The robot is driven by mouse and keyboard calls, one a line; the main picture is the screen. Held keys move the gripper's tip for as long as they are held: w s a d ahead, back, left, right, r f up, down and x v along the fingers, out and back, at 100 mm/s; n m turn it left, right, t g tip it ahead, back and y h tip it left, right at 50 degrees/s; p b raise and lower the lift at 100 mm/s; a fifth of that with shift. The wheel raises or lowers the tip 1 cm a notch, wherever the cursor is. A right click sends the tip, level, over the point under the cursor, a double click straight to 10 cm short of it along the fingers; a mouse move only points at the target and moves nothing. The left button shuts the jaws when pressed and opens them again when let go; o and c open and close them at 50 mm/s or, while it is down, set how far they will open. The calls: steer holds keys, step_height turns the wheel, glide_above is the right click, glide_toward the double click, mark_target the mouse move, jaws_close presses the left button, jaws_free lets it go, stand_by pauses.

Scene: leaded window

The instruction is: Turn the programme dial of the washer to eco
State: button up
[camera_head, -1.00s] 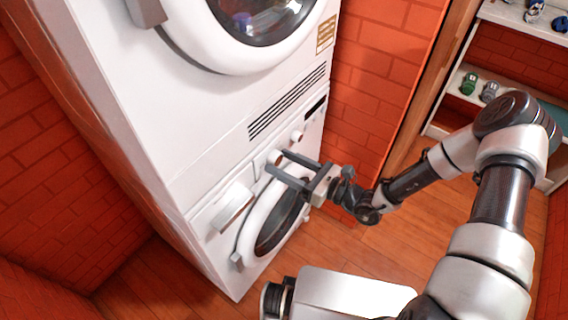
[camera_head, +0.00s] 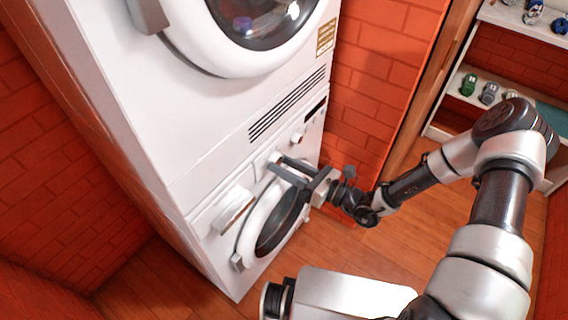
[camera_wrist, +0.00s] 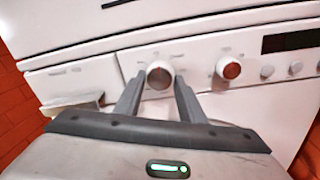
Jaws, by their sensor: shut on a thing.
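The washer (camera_head: 208,265) is the lower white machine of a stack, with a round door (camera_head: 257,218) on its front. A round dial (camera_wrist: 159,75) on its panel sits between the two fingers of my gripper (camera_wrist: 158,82). My gripper is shut on this dial; in the head view my gripper (camera_head: 274,163) reaches the panel from the right. The dial's face shows in the wrist view, but its marks and setting are too blurred to read. A second knob with a red centre (camera_wrist: 231,68) is to its right, apart from the fingers.
Small round buttons (camera_wrist: 267,71) and a dark display (camera_wrist: 291,41) lie farther right on the panel. A drawer front (camera_head: 232,207) is left of the dial. Another machine with a round door (camera_head: 222,58) is stacked above. Red brick walls (camera_head: 365,85) flank the stack.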

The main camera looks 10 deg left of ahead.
steer(key=m+p, duration=0.1)
steer(key=m, duration=0.3)
steer(key=shift+s+r+m+p, duration=0.1)
steer(key=shift+m+p, duration=0.2)
steer(key=shift+p, duration=0.05)
steer(key=m+p, duration=0.1)
steer(key=m, duration=0.2)
steer(key=shift+m, duration=0.4)
steer(key=m, duration=0.4)
steer(key=shift+s+m+t+p, duration=0.15)
steer(key=shift+m+t+p, duration=0.15)
steer(key=shift+t+p, duration=0.1)
steer(key=shift+m, duration=1.8)
steer(key=shift+m+t+p, duration=0.3)
steer(key=o, duration=1)
steer(key=shift+o, duration=0.2)
